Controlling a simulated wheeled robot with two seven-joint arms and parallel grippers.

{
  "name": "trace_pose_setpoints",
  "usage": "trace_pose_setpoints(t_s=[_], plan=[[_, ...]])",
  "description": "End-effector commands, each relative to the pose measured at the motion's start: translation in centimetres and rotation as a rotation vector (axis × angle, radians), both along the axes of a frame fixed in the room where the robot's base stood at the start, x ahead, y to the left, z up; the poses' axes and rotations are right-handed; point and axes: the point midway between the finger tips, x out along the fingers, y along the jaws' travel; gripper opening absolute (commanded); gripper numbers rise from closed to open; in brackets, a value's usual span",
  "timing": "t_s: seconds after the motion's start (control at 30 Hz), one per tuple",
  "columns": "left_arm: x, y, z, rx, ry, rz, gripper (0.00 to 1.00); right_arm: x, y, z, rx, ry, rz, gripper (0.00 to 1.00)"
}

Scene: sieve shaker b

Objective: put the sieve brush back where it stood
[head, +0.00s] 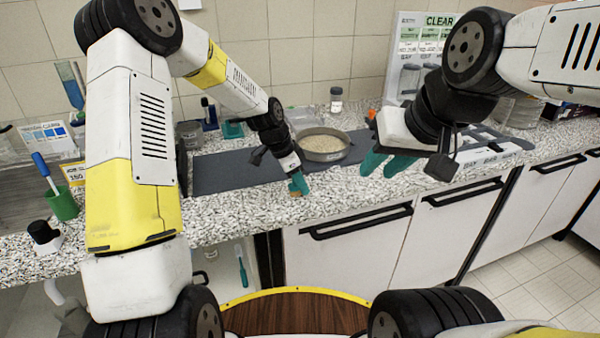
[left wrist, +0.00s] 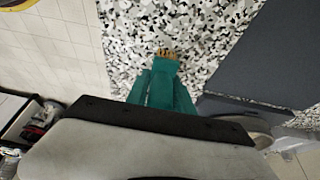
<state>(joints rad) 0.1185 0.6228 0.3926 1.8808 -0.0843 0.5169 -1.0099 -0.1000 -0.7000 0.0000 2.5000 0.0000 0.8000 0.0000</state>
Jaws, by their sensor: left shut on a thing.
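My left gripper (head: 297,181) is shut on the sieve brush, low at the counter's front edge, just in front of the grey mat. In the left wrist view the brush (left wrist: 168,56) shows as a teal block with a short tan end, between the teal fingers (left wrist: 163,88). Most of the brush is hidden by the fingers. I cannot tell whether it touches the counter. My right gripper (head: 386,163) is open and empty, above the counter's front edge to the right of the sieve.
A round sieve (head: 324,146) with pale grains stands on the grey mat (head: 222,174). A green cup (head: 62,205) holds a blue-handled tool at the left. A small jar (head: 336,99) stands behind. Speckled counter (head: 245,212) is clear in front of the mat.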

Motion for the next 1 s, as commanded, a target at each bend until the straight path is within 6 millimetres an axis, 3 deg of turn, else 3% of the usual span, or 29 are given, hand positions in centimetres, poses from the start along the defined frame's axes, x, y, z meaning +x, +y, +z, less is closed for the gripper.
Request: trace_pose_setpoints(t_s=[0.17,0.2,0.3,0.67,0.77,1.0], plan=[[0.0,0.0,-0.3,0.0,0.001,0.001,0.0,0.0,0.0,0.0,0.0,0.0,0.0,0.3],[0.0,0.0,-0.3,0.0,0.0,0.001,0.32,0.0,0.0,0.0,0.0,0.0,0.0,0.3],[0.0,0.0,-0.3,0.0,0.0,0.001,0.5,0.0,0.0,0.0,0.0,0.0,0.0,0.3],[0.0,0.0,0.1,-0.001,-0.001,0.001,0.5,0.0,0.0,0.0,0.0,0.0,0.0,0.3],[0.0,0.4,1.1,-0.001,-0.003,0.003,0.5,0.0,0.0,0.0,0.0,0.0,0.0,0.3],[-0.6,2.2,5.7,0.0,-0.005,0.004,0.5,0.0,0.0,0.0,0.0,0.0,0.0,0.3]])
